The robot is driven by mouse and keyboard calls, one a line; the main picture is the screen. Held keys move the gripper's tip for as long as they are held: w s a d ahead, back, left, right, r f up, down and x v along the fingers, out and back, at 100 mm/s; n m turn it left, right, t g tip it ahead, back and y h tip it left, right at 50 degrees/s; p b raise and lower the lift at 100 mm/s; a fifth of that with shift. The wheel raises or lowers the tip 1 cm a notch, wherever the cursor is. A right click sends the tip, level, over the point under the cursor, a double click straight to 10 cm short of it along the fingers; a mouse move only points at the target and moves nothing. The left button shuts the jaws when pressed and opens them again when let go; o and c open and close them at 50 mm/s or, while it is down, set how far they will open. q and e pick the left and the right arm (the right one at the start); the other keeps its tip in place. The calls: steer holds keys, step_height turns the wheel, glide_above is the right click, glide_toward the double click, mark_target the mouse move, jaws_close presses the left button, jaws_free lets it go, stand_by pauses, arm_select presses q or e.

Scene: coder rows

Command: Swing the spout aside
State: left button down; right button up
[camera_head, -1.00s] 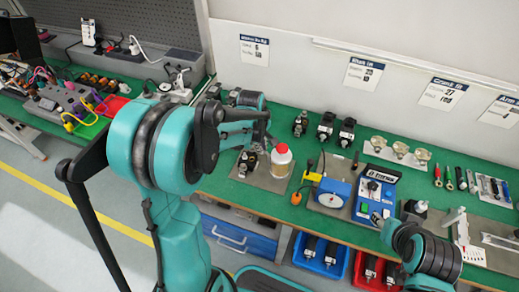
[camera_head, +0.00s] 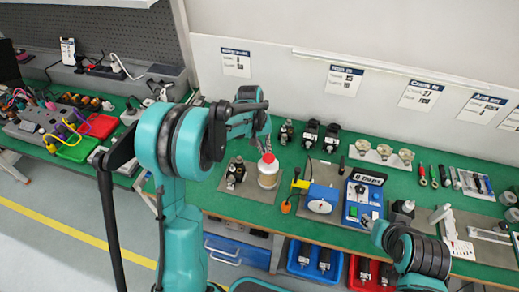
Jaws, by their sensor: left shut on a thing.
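A white bottle (camera_head: 268,177) with a red top stands upright on a grey plate at the middle of the bench. My left gripper (camera_head: 266,148) is right above the red top, its jaws pointing down. It is shut on the spout at the top of the bottle; the spout is too small and too covered to make out. My right arm comes in at the lower right. Its gripper (camera_head: 378,223) is small and partly hidden by the arm near the front of the blue box, and its jaws cannot be read.
A small dark fixture (camera_head: 236,172) stands close left of the bottle. A blue dial gauge (camera_head: 321,199) and a blue control box (camera_head: 363,193) stand to the right. Several black devices line the back. Some green bench top (camera_head: 250,208) is clear in front.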

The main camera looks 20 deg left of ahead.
arm_select(q)
steer(key=shift+w+d+f+m+g, duration=0.1)
steer(key=shift+w+d+m+g, duration=0.1)
steer(key=shift+d+m, duration=0.65)
steer(key=shift+w+d+m+g, duration=0.15)
steer(key=shift+d+m, duration=0.35)
steer(key=shift+m, duration=0.55)
steer(key=c, duration=1.6)
jaws_free()
steer(key=r, duration=0.4)
steer(key=a+r, duration=0.1)
steer(key=r, duration=0.3)
steer(key=a+r, duration=0.1)
steer(key=r, duration=0.2)
steer(key=shift+a+r, duration=0.15)
steer(key=shift+r, duration=0.25)
